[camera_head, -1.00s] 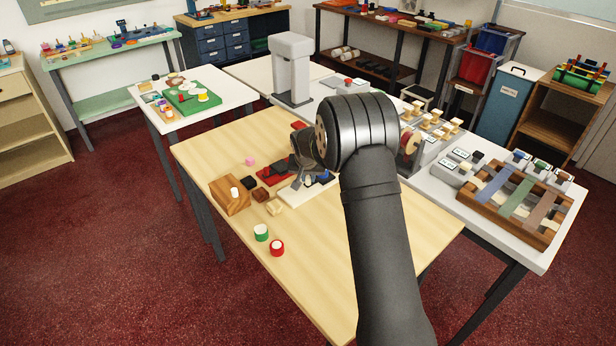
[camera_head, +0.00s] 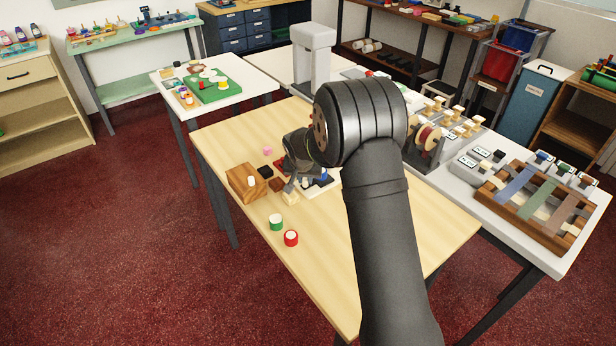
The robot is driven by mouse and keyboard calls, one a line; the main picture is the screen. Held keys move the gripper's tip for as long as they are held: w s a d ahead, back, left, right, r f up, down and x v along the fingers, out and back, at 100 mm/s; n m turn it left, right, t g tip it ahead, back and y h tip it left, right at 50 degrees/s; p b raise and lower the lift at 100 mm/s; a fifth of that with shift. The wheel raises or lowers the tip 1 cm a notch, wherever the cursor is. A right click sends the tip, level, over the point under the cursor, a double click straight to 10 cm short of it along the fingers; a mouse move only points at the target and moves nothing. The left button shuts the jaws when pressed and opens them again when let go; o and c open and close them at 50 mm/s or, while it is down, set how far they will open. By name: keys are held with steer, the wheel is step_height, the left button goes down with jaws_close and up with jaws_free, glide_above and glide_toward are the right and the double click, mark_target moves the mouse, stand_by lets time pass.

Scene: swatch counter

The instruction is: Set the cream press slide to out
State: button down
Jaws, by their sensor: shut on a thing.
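My gripper (camera_head: 290,186) points down at the left edge of a cream-white press base (camera_head: 321,190) on the wooden table. It is shut on a small part there, which I take to be the cream press slide; the fingers and wrist hide most of it. Dark and blue parts (camera_head: 322,178) sit on the base, partly behind the wrist. A small cream block (camera_head: 290,199) lies just in front of the fingertips. The slide's exact position is hidden.
The near tabletop is clear.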

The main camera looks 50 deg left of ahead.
steer(key=c, duration=1.3)
jaws_free()
steer(key=shift+s, duration=0.35)
steer(key=shift+c, duration=0.2)
steer(key=shift+w, duration=0.1)
steer(key=shift+r, duration=0.1)
steer(key=v, duration=1.7)
steer(key=x, duration=1.7)
steer(key=shift+w, duration=0.1)
